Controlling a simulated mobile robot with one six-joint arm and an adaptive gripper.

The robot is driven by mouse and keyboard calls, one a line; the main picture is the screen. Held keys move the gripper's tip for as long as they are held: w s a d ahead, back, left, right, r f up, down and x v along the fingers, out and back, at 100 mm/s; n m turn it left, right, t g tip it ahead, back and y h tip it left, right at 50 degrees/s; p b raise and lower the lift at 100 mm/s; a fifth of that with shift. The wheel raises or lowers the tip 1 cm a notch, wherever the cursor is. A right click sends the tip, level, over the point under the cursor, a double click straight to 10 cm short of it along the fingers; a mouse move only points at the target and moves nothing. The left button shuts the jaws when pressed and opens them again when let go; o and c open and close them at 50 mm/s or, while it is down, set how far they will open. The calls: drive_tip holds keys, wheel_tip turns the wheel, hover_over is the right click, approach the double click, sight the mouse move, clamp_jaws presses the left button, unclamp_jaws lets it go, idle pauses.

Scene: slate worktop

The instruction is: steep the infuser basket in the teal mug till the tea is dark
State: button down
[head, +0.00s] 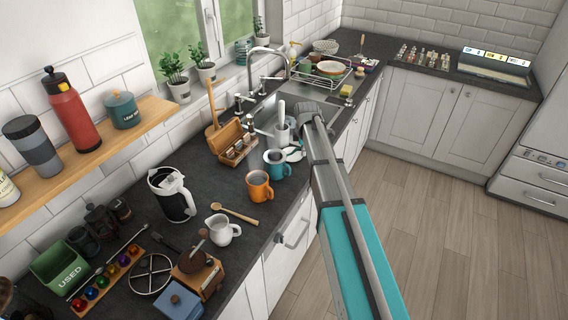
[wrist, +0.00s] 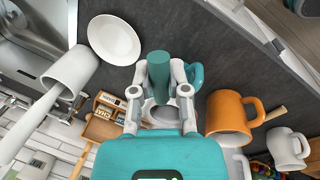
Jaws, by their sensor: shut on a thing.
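In the head view the teal mug (head: 277,168) stands upright on the slate worktop, behind the orange mug. My gripper (head: 293,149) is beside and above its right side, partly hidden by my arm. The tea's colour is not clear.
The orange mug (head: 259,188) stands close in front. A white mortar with a pestle (head: 283,131), a wooden box (head: 236,145) and a white saucer (wrist: 114,40) are near. A white pitcher (head: 222,232) and wooden spoon (head: 236,213) lie nearer.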

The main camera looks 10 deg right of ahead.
drive_tip(key=shift+r+p, duration=4.2)
drive_tip(key=shift+r, duration=0.15)
wheel_tip(320, 180, up, 3)
drive_tip(key=p, duration=0.3)
drive_tip(key=shift+s, duration=0.1)
